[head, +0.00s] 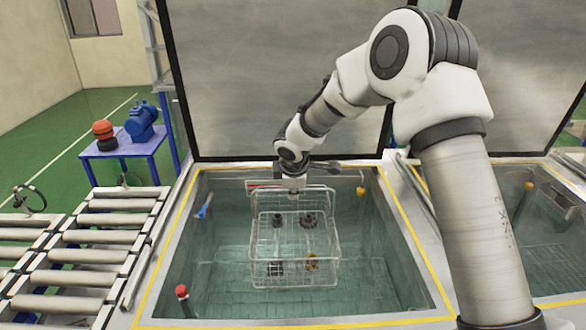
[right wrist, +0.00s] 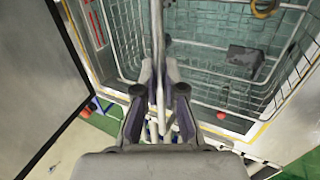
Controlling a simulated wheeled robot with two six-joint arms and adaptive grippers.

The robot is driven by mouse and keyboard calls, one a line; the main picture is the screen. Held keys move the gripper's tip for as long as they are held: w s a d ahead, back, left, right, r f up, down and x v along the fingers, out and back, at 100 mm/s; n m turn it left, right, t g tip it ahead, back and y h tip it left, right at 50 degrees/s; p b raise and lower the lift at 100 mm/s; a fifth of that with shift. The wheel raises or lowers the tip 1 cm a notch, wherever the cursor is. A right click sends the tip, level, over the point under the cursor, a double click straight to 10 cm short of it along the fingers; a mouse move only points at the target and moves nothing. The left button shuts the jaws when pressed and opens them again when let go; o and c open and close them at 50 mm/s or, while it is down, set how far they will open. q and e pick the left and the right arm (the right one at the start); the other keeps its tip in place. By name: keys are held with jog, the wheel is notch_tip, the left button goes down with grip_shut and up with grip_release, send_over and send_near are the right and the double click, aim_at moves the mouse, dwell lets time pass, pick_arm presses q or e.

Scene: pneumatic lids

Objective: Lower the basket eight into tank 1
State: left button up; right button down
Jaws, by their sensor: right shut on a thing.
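A wire basket (head: 296,264) holding several small dark and brass-coloured parts hangs level over the middle of an open tank (head: 395,280). The tank has greenish walls and a yellow-lined rim; I cannot tell how far the basket's bottom is below that rim. My right gripper (head: 294,188) comes in from above and is shut on the basket's top handle. The right wrist view shows the fingers closed around a thin bar, with the basket's mesh (right wrist: 213,100) beyond. No number on the basket is readable. My left gripper is not in view.
A raised grey lid (head: 250,80) stands behind the tank. A second tank (head: 550,240) adjoins on the right. A roller conveyor (head: 95,252) lies at the left. A blue table (head: 120,148) with a blue motor (head: 141,120) stands behind it.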

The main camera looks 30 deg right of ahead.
jog(key=shift+f, duration=0.2)
notch_tip(320, 180, down, 13)
jog(key=b, duration=1.1)
jog(key=shift+f+b, duration=0.1)
jog(key=shift+b, duration=0.3)
notch_tip(320, 180, down, 11)
jog(key=b, duration=0.9)
jog(key=shift+r+b, duration=0.2)
jog(key=shift+b, duration=0.15)
jog(key=shift+f+b, duration=0.5)
jog(key=shift+f, duration=0.05)
